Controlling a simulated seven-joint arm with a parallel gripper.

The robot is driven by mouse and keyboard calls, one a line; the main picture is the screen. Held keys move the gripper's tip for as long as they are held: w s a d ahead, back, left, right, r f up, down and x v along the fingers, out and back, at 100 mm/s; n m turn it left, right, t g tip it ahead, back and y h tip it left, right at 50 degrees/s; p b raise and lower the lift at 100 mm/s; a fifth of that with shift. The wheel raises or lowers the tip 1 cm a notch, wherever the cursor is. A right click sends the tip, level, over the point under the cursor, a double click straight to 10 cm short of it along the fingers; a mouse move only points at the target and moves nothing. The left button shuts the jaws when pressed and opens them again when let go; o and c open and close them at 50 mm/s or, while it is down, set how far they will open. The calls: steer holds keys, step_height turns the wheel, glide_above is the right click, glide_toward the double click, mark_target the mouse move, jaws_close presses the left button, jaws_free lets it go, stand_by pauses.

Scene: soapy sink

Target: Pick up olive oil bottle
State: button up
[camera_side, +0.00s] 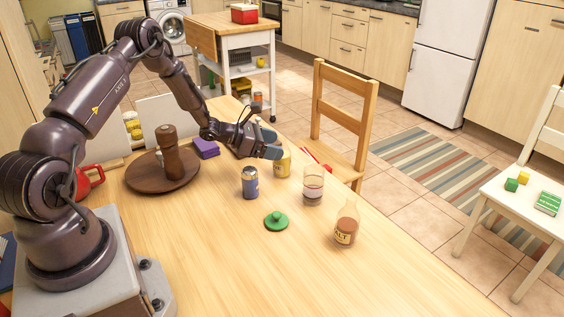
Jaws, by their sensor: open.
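My gripper (270,151) is open above the far right part of the wooden table, beside a yellow can (283,164). I cannot tell whether it touches the can. No bottle is clearly marked as olive oil. A brown bottle (346,228) with a pale label, seemingly ending in "ALT", stands upright nearer the right edge. A clear glass container (313,187) with dark contents stands behind it. My gripper may hide things behind it.
A round wooden board (141,178) holds a brown mill (170,150). A purple block (206,148) lies beyond. A wooden chair (341,120) stands at the table's edge. The front table is clear.

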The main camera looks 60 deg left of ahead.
step_height(320, 180, down, 3)
steer(key=shift+r, duration=0.15)
steer(key=shift+w+d+f, duration=0.4)
steer(key=shift+w+f, duration=0.35)
steer(key=shift+w, duration=0.1)
steer(key=shift+w+d+f, duration=0.15)
steer(key=shift+w+f, duration=0.05)
steer(key=shift+w, duration=0.3)
steer(key=c, duration=1.1)
steer(key=shift+r, duration=0.15)
